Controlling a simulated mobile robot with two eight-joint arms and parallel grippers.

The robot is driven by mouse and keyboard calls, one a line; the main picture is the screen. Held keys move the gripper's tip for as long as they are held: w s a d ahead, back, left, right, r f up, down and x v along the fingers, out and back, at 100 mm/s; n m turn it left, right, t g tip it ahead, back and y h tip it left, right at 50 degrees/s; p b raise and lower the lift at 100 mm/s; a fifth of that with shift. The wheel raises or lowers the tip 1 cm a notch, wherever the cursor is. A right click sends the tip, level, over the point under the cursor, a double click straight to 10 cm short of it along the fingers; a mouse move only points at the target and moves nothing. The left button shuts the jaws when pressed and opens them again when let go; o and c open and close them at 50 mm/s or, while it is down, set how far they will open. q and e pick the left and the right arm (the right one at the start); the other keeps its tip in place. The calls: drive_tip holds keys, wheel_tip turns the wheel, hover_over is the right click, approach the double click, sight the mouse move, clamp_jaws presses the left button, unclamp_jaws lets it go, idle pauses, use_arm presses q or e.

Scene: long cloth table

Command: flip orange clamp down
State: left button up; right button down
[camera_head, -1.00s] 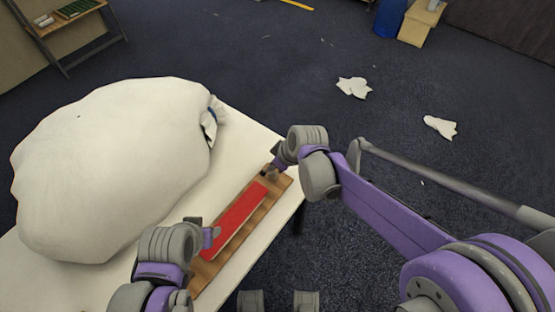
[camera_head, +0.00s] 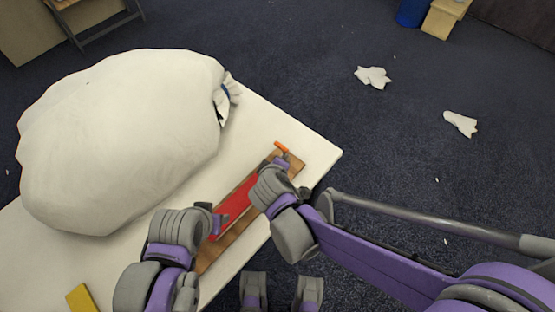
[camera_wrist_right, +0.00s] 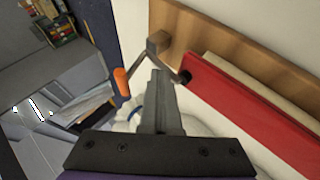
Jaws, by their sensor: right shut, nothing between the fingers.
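The orange clamp handle (camera_head: 282,147) shows at the far end of a wooden board (camera_head: 212,259) with a red strip (camera_head: 237,195) on it. In the right wrist view the orange handle (camera_wrist_right: 121,81) joins a grey metal lever and a bracket (camera_wrist_right: 158,42) at the wood. A dark clamp tip (camera_wrist_right: 185,77) sits by the end of the red strip (camera_wrist_right: 240,110). My right gripper (camera_wrist_right: 158,76) is shut and empty, close beside the lever, between handle and strip; contact is unclear. My left gripper (camera_head: 218,223) is over the board's near part; its fingers are too small to judge.
A large white sack (camera_head: 120,140) fills the left of the white table (camera_head: 310,145). A yellow piece (camera_head: 82,298) lies at the near left. The table's right edge is close past the board. White scraps (camera_head: 373,77) lie on the floor.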

use_arm(q)
drive_tip(key=shift+f, duration=0.2)
use_arm(e)
drive_tip(key=shift+s+f, duration=0.3)
drive_tip(key=shift+f, duration=0.05)
use_arm(q)
drive_tip(key=shift+r, duration=0.3)
use_arm(e)
drive_tip(key=shift+r, duration=0.35)
drive_tip(key=r+p, duration=0.2)
drive_tip(key=r, duration=0.1)
drive_tip(key=r+p, duration=0.1)
drive_tip(key=shift+w+d+r+p, duration=0.15)
drive_tip(key=shift+d+r+p, duration=0.15)
drive_tip(key=shift+d+p, duration=0.1)
use_arm(q)
drive_tip(key=r, duration=0.4)
drive_tip(key=shift+s+d+r+p, duration=0.15)
drive_tip(key=shift+s+d+p, duration=0.15)
drive_tip(key=shift+s, duration=0.1)
use_arm(e)
drive_tip(key=s+r, duration=0.4)
drive_tip(key=s, duration=0.4)
drive_tip(key=shift+a+r, duration=0.2)
drive_tip(key=shift+r, duration=0.15)
drive_tip(key=shift+s, duration=0.1)
